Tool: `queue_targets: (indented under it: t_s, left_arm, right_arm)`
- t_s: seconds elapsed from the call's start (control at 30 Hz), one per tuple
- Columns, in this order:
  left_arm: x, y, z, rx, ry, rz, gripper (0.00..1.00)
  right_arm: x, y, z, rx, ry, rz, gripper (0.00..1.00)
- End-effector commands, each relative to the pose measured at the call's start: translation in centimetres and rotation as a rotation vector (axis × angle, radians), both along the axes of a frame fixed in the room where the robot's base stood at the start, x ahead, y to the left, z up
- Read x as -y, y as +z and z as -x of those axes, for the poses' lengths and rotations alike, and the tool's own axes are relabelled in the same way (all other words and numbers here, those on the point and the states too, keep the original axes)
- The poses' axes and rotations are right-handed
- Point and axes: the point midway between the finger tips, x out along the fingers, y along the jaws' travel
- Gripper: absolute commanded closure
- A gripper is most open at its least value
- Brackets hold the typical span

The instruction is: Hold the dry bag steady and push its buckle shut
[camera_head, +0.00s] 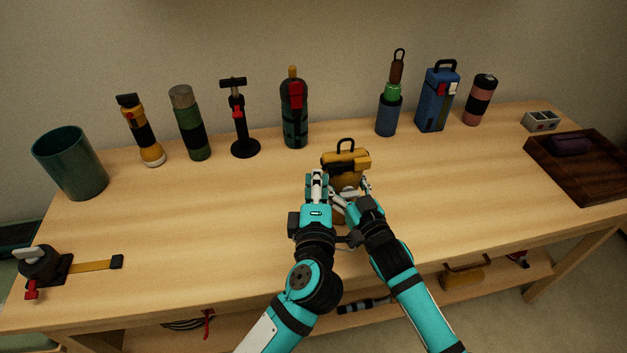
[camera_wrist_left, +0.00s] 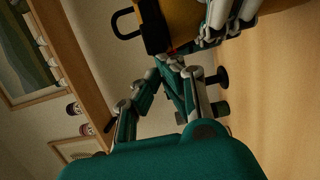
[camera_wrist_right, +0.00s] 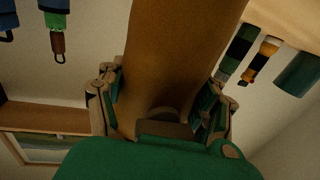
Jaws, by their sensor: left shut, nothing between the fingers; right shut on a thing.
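The yellow dry bag (camera_head: 347,180) stands upright in the middle of the table, with a black loop handle and a dark buckle (camera_wrist_left: 150,25) at its top. My right gripper (camera_head: 358,190) is shut on the bag's body; in the right wrist view the bag (camera_wrist_right: 180,50) fills the space between its fingers. My left gripper (camera_head: 317,178) is shut and empty, close to the bag's near left side. In the left wrist view its closed fingertips (camera_wrist_left: 165,62) are just beside the buckle. My grippers hide much of the bag's lower part, and I cannot tell whether the buckle is latched.
A green cup (camera_head: 70,165), flashlight (camera_head: 140,130), several bottles and a blue box (camera_head: 437,98) line the back. A strap device (camera_head: 45,265) lies front left. A dark wooden tray (camera_head: 590,185) is at right. The table around the bag is clear.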

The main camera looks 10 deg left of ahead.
Motion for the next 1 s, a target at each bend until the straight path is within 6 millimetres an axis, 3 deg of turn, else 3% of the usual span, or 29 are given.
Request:
queue_targets:
  t_s: [0.2,0.5,0.67,0.8,1.0]
  left_arm:
    - [2.3,0.1,-0.8,0.000,-0.001,0.001,1.00]
    - [2.2,0.0,-0.7,0.001,-0.002,0.001,1.00]
    - [0.9,-0.1,-0.3,-0.001,0.000,-0.001,1.00]
    - [-1.8,-0.1,0.7,0.000,0.002,-0.003,1.00]
    - [-1.1,-0.1,5.5,-0.004,-0.002,0.002,1.00]
  right_arm:
    - [-0.1,-0.1,0.0,-0.002,0.001,-0.001,0.78]
    - [-0.1,-0.1,0.1,-0.001,0.002,0.000,0.78]
    - [-0.1,-0.1,0.1,-0.002,0.002,-0.001,0.78]
    - [-0.1,-0.1,0.1,-0.002,0.002,-0.001,0.78]
    - [-0.1,-0.1,0.1,-0.003,0.001,-0.001,0.78]
